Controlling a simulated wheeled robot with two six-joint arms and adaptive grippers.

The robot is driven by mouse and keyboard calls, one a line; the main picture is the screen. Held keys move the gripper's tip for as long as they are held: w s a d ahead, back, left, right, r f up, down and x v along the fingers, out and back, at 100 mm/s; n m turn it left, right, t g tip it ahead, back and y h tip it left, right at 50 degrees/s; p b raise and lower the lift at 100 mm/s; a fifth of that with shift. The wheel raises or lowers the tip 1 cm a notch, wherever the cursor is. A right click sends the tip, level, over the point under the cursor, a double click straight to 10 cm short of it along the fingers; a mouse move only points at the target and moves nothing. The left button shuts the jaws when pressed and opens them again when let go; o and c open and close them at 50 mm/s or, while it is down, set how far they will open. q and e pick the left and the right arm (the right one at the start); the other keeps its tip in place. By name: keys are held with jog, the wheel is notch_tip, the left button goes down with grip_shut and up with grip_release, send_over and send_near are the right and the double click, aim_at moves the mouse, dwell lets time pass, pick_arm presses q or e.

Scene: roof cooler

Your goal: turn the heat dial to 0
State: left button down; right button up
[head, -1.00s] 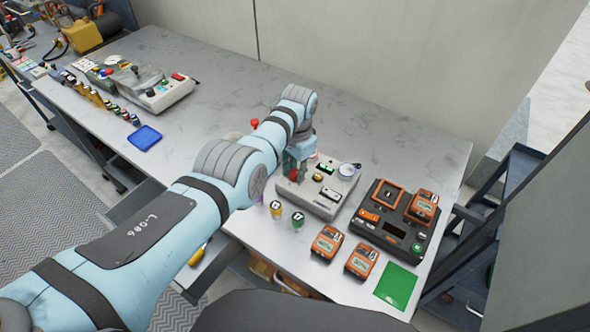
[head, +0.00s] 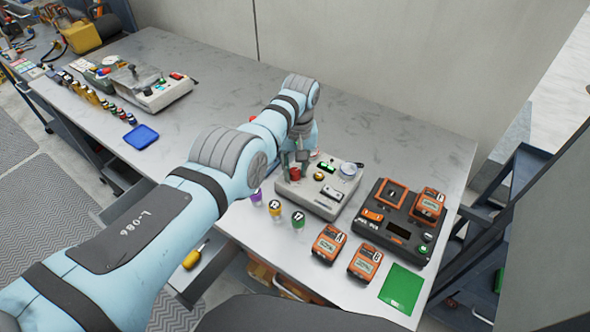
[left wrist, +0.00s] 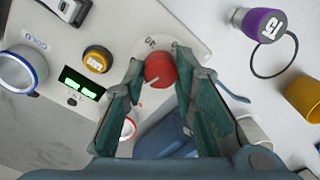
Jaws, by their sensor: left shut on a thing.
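The heat dial is a round red knob (left wrist: 160,69) with a pale pointer line, on a white disc with dark marks on the grey control box. In the left wrist view the line points down and left, away from the marks I see at the top. My left gripper (left wrist: 158,80) is shut on the knob, one teal finger on each side. In the head view the red knob (head: 295,173) shows under the left gripper (head: 296,160), at the left of the box (head: 312,203). My right gripper is not in view.
The box also has a green display (left wrist: 82,83), a yellow button (left wrist: 97,59) and a blue-rimmed cup (left wrist: 22,70). Capped vials (head: 275,209) stand in front. A black-and-orange charger (head: 395,215) stands to the right. The bench behind the box is clear.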

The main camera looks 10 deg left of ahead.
aim_at(296, 170)
pick_arm(q)
jog(key=shift+f+n+b, duration=0.15)
jog(key=shift+n+b, duration=0.3)
jog(key=shift+n, duration=1.15)
jog(key=c, duration=1.3)
grip_release()
jog(key=shift+r, duration=0.2)
notch_tip(296, 170, up, 12)
jog(key=shift+w+d, duration=0.15)
jog(key=shift+f, duration=0.2)
